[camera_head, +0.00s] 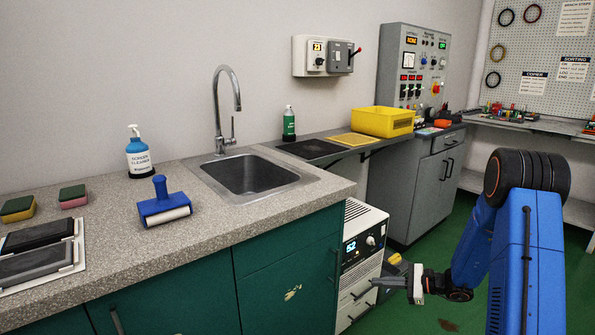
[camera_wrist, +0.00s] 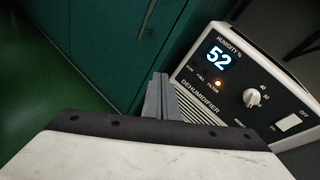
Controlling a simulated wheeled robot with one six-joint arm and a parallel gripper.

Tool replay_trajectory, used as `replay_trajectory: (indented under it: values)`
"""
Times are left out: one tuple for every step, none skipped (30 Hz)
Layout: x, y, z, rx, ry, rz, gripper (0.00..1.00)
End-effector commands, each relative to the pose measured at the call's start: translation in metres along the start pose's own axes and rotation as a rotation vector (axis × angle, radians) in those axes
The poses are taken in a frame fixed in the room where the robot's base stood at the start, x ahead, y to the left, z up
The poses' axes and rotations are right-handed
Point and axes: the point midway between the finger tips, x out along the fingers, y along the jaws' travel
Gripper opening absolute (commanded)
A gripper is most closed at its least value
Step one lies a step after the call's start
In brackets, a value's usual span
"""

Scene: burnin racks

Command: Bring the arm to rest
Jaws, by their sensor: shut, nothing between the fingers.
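My gripper (camera_head: 392,283) hangs low at the end of my blue arm, in front of the white dehumidifier (camera_head: 362,262) in the head view. The fingers look closed together in the wrist view (camera_wrist: 160,97), with nothing between them. The dehumidifier's panel (camera_wrist: 247,85) shows behind and to the right of the fingertips in the wrist view, with "52" lit. I cannot tell exactly how far the fingertips are from it, but no contact shows. My arm is bent, reaching down from the right side of the head view.
The counter (camera_head: 215,225) holds a sink (camera_head: 252,175), a blue roller (camera_head: 163,203), a cleaner bottle (camera_head: 139,155) and sponges. Green cabinet doors (camera_head: 285,265) stand left of my gripper. A yellow bin (camera_head: 383,121) stands farther back. Green floor (camera_head: 420,236) is open between the grey cabinet and my arm.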

Motion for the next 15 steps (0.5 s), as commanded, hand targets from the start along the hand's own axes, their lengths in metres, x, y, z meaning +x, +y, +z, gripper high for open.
replay_trajectory:
  values:
    - [-0.001,0.006,0.019,-0.040,0.007,0.031,0.00]
    - [-0.001,0.010,0.029,-0.062,0.011,0.052,0.00]
    - [-0.002,0.016,0.042,-0.092,0.017,0.078,0.00]
    - [-0.003,0.020,0.050,-0.114,0.022,0.097,0.00]
    - [-0.003,0.024,0.059,-0.136,0.026,0.116,0.00]
    - [-0.005,0.031,0.071,-0.166,0.033,0.142,0.00]
    - [-0.006,0.036,0.079,-0.187,0.039,0.161,0.00]
    - [-0.007,0.041,0.088,-0.210,0.044,0.179,0.00]
    - [-0.009,0.047,0.098,-0.240,0.053,0.204,0.00]
    - [-0.010,0.052,0.106,-0.263,0.059,0.223,0.00]
    - [-0.012,0.057,0.114,-0.285,0.065,0.241,0.00]
    - [-0.014,0.065,0.124,-0.315,0.073,0.264,0.00]
    - [-0.016,0.070,0.131,-0.338,0.079,0.283,0.00]
    - [-0.018,0.075,0.138,-0.361,0.086,0.301,0.00]
    - [-0.021,0.082,0.147,-0.393,0.096,0.324,0.00]
